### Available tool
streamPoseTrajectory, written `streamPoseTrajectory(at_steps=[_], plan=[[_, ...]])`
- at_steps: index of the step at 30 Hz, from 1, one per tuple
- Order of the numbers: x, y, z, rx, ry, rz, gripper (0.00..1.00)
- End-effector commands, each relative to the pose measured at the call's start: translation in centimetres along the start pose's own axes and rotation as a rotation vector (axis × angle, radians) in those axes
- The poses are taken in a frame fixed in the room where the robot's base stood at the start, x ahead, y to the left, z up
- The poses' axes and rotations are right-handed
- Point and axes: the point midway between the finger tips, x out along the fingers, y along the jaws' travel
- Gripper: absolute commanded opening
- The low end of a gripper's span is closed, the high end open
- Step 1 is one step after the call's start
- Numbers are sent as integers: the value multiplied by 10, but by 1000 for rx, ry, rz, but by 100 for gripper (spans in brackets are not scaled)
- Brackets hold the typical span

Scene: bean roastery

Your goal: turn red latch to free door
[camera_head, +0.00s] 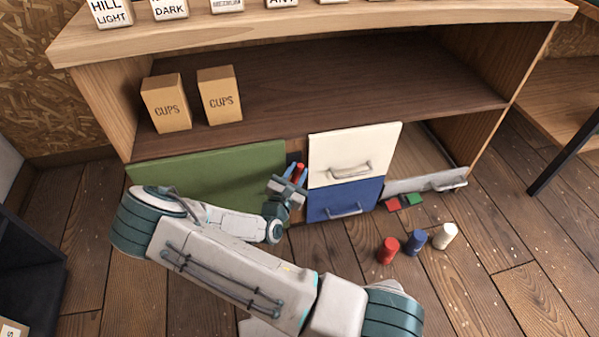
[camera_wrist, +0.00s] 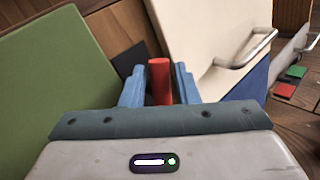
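The red latch (camera_wrist: 160,80) stands between the two blue fingers of my gripper (camera_wrist: 158,88) in the wrist view. A narrow gap seems to show beside the latch, and I cannot tell whether the fingers touch it. In the head view my gripper (camera_head: 292,175) is at the latch (camera_head: 298,171), on the post between the doors. The green door (camera_head: 215,165) is left of it and also shows in the wrist view (camera_wrist: 60,75). It looks closed in the head view. The latch's base is hidden by my gripper.
A cream drawer front (camera_head: 355,150) and a blue drawer front (camera_head: 345,198), both with metal handles, stand close right of my gripper. A grey drawer (camera_head: 425,183) is lower right. Red (camera_head: 388,250), blue (camera_head: 415,241) and white (camera_head: 445,235) cylinders stand on the floor.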

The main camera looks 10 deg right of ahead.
Motion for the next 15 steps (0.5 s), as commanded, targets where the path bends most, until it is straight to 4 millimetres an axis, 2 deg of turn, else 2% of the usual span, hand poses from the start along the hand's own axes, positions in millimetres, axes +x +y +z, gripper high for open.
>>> streamPoseTrajectory(at_steps=[6,14,15], plan=[[17,0,-1,-1,1,0,28],[19,0,0,-1,1,0,28],[19,0,0,-1,1,0,25]])
